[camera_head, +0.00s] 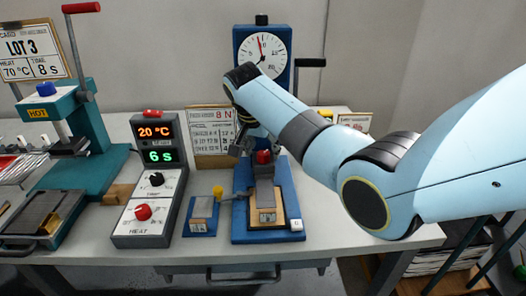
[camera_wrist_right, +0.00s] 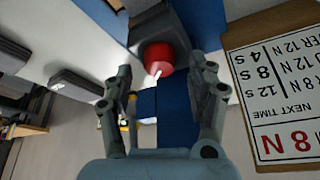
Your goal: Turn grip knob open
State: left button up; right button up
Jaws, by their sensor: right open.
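The red knob (camera_head: 263,157), apparently the grip knob, sits on a grey block on the blue dial stand (camera_head: 244,42). In the right wrist view the red knob (camera_wrist_right: 158,57) shows a white pointer mark and lies ahead, between the lines of the fingers. My right gripper (camera_head: 241,146) is open and empty, just left of the knob in the head view. Its fingers (camera_wrist_right: 167,80) stand apart, and I see no contact with the knob. My arm hides part of the stand. My left gripper is not in view.
A control box (camera_head: 146,180) with a red HEAT knob (camera_head: 143,212) stands to the left, beyond a small blue block with a yellow knob (camera_head: 217,191). A teal press (camera_head: 98,140) is at the far left. A sign (camera_head: 211,128) stands close behind the gripper.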

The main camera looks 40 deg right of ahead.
jog(key=shift+w+d+f, duration=0.1)
jog(key=shift+d+f, duration=0.1)
jog(key=shift+f, duration=0.3)
